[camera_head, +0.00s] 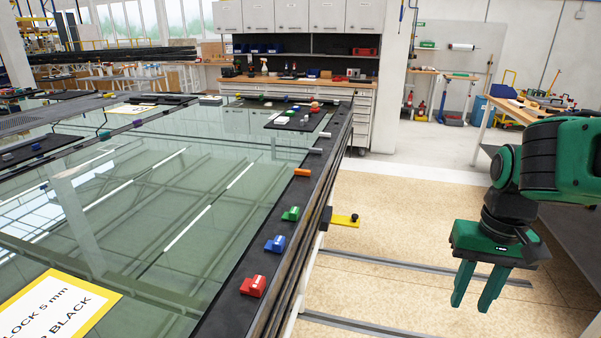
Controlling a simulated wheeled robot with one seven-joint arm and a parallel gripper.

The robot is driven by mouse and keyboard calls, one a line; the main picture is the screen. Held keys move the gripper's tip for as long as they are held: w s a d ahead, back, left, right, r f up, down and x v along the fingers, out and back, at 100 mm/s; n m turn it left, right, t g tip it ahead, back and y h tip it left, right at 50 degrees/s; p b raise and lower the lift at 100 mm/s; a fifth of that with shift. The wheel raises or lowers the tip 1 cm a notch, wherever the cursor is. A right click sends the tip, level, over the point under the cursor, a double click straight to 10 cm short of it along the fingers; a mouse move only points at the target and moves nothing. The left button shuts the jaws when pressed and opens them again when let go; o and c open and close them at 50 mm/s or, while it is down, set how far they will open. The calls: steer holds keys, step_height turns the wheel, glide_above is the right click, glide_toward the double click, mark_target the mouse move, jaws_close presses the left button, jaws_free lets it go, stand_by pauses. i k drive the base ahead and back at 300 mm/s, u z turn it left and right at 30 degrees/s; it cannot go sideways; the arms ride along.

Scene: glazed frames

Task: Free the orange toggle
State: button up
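The orange toggle (302,173) is a small block on the dark right-hand rail (225,300) of a large glazed frame (185,200). It sits in a row with green (291,213), blue (275,244) and red (253,286) blocks nearer to me. How it is fixed to the rail is too small to tell. My green gripper (473,300) hangs over the floor to the right of the frame, well apart from the toggle. Its two fingers point down, spread apart, with nothing between them.
A yellow bracket with a black knob (345,220) sticks out from the frame's right side, between it and my gripper. A yellow-edged sign (55,305) lies on the glass at front left. Small parts lie on a dark mat (288,127) farther back. The floor (400,215) between is clear.

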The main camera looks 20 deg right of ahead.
mark_target(303, 172)
steer(key=u, duration=1.5)
steer(key=k, duration=1.35)
steer(key=z, duration=0.8)
steer(key=i, duration=1.7)
steer(key=u, duration=0.05)
